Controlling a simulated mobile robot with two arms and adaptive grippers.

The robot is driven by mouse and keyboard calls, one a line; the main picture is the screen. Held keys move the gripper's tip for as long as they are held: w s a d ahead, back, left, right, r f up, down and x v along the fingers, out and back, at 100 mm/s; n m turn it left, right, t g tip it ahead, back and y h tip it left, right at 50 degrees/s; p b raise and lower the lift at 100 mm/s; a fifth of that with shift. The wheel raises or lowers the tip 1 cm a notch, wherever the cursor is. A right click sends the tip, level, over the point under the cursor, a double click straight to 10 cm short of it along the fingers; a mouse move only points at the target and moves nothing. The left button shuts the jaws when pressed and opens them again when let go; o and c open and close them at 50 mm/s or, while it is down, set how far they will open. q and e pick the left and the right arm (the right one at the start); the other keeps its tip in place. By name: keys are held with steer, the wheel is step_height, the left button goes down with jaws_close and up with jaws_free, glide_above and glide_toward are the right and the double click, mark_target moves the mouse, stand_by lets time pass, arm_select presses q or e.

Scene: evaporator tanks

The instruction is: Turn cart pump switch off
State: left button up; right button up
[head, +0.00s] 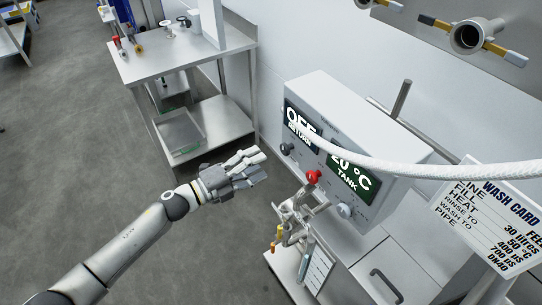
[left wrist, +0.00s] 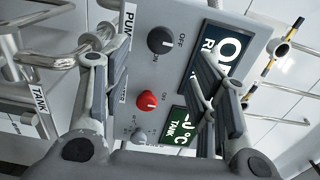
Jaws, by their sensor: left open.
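The grey control box (head: 330,135) on the cart has a display reading OFF RETURN and one reading 20 °C TANK. Its front carries a dark knob (head: 287,148), a red knob (head: 313,177) and a grey knob (head: 345,211). In the left wrist view, the dark knob (left wrist: 160,40) sits by an OFF label and the red knob (left wrist: 147,103) is below it. My left gripper (head: 260,164) is open and empty, left of the box, apart from the knobs. In the left wrist view its fingers frame both knobs.
A white hose (head: 400,168) crosses in front of the box. Pipework (head: 296,215) with coloured handles stands below the red knob. A wash card (head: 495,215) is at the right. A steel table (head: 180,55) stands at the back left. The floor at left is clear.

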arm_select(q)
steer(key=shift+v, duration=2.2)
steer(key=shift+d, duration=0.1)
steer(key=a+f+n+t+y, duration=0.1)
steer(key=a+f+n+y, duration=0.15)
steer(key=f, duration=0.25)
steer(key=w+a+f+n+t+y, duration=0.1)
steer(key=a+f+n+y, duration=0.1)
steer(key=a+f+n, duration=0.3)
steer(key=f+n+t+y, duration=0.1)
steer(key=f+n+y, duration=0.1)
steer(key=f, duration=0.4)
steer(key=s+a+f+n+g+y+b, duration=0.1)
steer(key=s+a+f+n+y, duration=0.2)
steer(key=f, duration=0.5)
steer(key=s+a+f+n+g+y, duration=0.25)
steer(key=s+f+n, duration=0.2)
steer(key=f, duration=0.35)
steer(key=s+a+f+n+g+y, duration=0.25)
steer(key=s+f+n+g, duration=0.3)
steer(key=s+f, duration=1.25)
steer(key=s+d+f+n+g, duration=0.1)
steer(key=s+n, duration=0.1)
steer(key=s, duration=0.8)
steer(key=s+d+f+n+g+b, duration=0.1)
steer(key=s+f+g, duration=0.1)
steer(key=s, duration=0.9)
steer(key=shift+f+n+g, duration=0.3)
steer(key=shift+f+n, duration=0.05)
steer(key=shift+d, duration=0.1)
